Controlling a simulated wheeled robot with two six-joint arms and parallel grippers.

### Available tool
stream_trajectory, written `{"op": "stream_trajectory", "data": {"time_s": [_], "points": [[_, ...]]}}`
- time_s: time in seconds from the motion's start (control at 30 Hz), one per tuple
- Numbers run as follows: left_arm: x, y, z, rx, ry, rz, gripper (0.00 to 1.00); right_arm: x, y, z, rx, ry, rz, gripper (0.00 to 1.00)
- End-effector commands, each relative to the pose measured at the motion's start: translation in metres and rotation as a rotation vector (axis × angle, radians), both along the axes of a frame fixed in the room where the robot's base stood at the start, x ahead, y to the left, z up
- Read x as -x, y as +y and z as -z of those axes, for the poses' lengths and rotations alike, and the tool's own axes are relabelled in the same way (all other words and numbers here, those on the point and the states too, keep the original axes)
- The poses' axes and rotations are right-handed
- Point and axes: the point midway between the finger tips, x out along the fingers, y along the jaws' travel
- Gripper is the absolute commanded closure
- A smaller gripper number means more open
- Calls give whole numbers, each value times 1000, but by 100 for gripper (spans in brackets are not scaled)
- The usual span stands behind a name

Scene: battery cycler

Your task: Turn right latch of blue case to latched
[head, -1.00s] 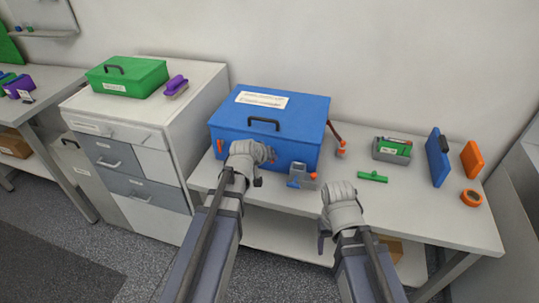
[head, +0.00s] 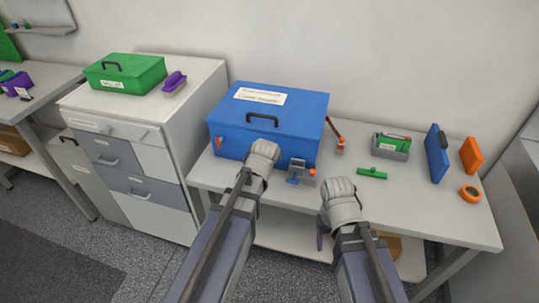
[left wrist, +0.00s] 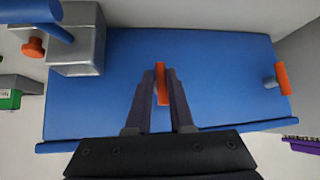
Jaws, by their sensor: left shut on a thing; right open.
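The blue case (head: 240,112) stands shut on the table, its front toward me. In the left wrist view its front face (left wrist: 100,85) appears upside down. The right latch (left wrist: 161,85) is an orange bar, upright in that view, between the fingertips of my left gripper (left wrist: 161,78). The fingers are shut on it. In the head view my left gripper (head: 263,156) covers this latch. The left latch (left wrist: 283,78) is orange, slightly tilted, beside a blue peg; it also shows in the head view (head: 219,143). My right gripper (head: 341,190) is open and empty, right of the case.
A grey block with a blue lever and orange knob (head: 303,171) stands close in front of the case's right side. A red-handled tool (head: 337,137), a green bar (head: 372,173), a grey-green box (head: 391,148) and an orange roll (head: 470,194) lie to the right.

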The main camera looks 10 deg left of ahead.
Motion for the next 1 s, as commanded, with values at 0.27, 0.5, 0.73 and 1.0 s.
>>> {"op": "stream_trajectory", "data": {"time_s": [0.27, 0.5, 0.73, 1.0], "points": [[-2, 4, -2, -6, -5, -3, 72, 0, 0, 0, 0, 0, 0, 35], [-1, 2, -1, -3, -4, -2, 54, 0, 0, 0, 0, 0, 0, 35], [0, 1, -2, -1, -3, -1, 54, 0, 0, -2, 0, 0, 0, 35], [18, -2, -22, -1, -3, -1, 54, 0, 0, -22, 0, 0, 0, 35]]}}
